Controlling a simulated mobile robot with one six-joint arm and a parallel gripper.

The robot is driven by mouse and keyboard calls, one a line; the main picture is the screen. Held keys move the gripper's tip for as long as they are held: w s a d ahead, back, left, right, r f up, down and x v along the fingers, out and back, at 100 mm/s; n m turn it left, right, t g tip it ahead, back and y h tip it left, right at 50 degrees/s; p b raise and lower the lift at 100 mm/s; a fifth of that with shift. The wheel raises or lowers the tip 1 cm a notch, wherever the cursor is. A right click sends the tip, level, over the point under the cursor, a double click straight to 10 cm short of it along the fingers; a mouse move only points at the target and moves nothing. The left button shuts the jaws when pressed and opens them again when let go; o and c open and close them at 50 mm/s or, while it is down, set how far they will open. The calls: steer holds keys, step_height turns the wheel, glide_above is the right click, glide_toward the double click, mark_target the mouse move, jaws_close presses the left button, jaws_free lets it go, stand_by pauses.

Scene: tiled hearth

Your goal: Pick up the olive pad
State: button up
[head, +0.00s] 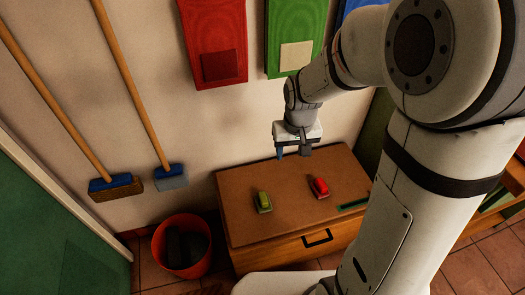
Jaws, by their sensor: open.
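The olive pad (263,202) looks like a small olive-green block with a paler base. It rests on the brown top of a low wooden cabinet (238,226), left of the middle. A similar red pad (320,187) lies to its right on the same top. My gripper (293,153) is open and points down near the cabinet's back edge, above and to the right of the olive pad. It appears empty and apart from both pads.
A dark green strip (354,204) lies near the cabinet's right edge. An orange bucket (160,254) with dark contents stands on the floor at left. Two brooms (116,184) (170,178) lean on the wall. Red (214,35) and green (294,30) panels hang above.

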steer(key=w+a+f+b, duration=0.2)
steer(key=a+f, duration=0.1)
steer(key=f, duration=0.5)
steer(key=w+a+f+b, duration=0.2)
steer(key=f, duration=0.6)
steer(key=n+g+b, duration=0.1)
steer(key=b, duration=0.1)
glide_above(263, 197)
step_height(263, 197, down, 11)
steer(key=shift+a+r, duration=0.1)
steer(key=shift+a, duration=0.05)
steer(key=f+b, duration=0.1)
steer(key=f, duration=0.5)
steer(key=shift+d+b, duration=0.2)
steer(key=shift+b, duration=0.1)
steer(key=c, duration=1.1)
